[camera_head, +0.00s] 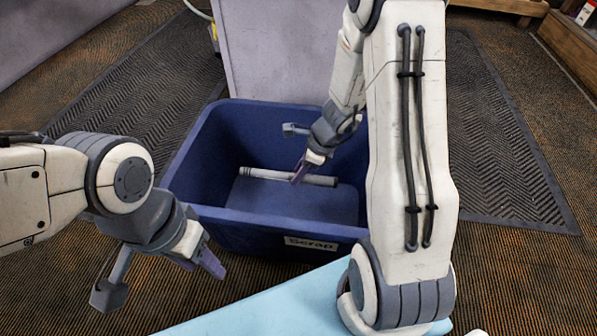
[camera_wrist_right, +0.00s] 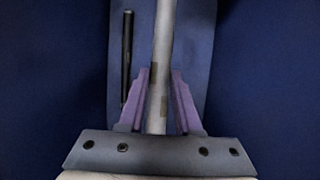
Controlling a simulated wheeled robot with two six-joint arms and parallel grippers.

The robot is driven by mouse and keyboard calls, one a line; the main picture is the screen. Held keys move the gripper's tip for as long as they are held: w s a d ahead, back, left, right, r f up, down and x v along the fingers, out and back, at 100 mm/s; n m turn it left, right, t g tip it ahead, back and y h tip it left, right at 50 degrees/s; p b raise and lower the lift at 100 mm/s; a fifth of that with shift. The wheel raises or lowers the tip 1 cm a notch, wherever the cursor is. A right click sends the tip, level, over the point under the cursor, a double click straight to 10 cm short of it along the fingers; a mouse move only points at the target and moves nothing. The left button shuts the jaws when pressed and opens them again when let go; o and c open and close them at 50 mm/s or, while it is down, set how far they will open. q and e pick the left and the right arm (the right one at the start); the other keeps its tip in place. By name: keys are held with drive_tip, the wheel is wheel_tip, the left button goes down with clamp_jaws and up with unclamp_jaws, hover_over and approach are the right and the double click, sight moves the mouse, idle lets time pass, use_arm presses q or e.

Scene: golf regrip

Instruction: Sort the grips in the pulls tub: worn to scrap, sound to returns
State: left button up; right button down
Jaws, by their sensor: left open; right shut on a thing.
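The blue scrap tub (camera_head: 205,165) stands mid-picture in the head view, with a "Scrap" label (camera_head: 311,243) on its near wall. My right gripper (camera_head: 301,172) reaches down into it, shut on a pale grey grip (camera_head: 262,174). In the right wrist view the grip (camera_wrist_right: 164,45) runs between the purple fingers (camera_wrist_right: 158,105) and has tan-brown patches on it. A thin black grip-like stick (camera_wrist_right: 127,60) lies in the tub to its left. My left gripper (camera_head: 208,262) is open and empty, outside the tub's near left corner. No pulls or returns tub can be made out.
A light blue surface (camera_head: 265,308) lies in front of the tub. A pale grey-purple panel (camera_head: 275,50) stands behind it. Dark ribbed mats (camera_head: 500,150) lie on the patterned carpet on both sides. A wooden edge (camera_head: 570,50) is at the far right.

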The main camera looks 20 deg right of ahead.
idle(0.4)
drive_tip(key=c, duration=0.5)
unclamp_jaws()
drive_tip(key=p+v, duration=0.8)
drive_tip(key=v, duration=0.2)
drive_tip(key=shift+s+r, duration=0.1)
drive_tip(key=shift+r, duration=0.15)
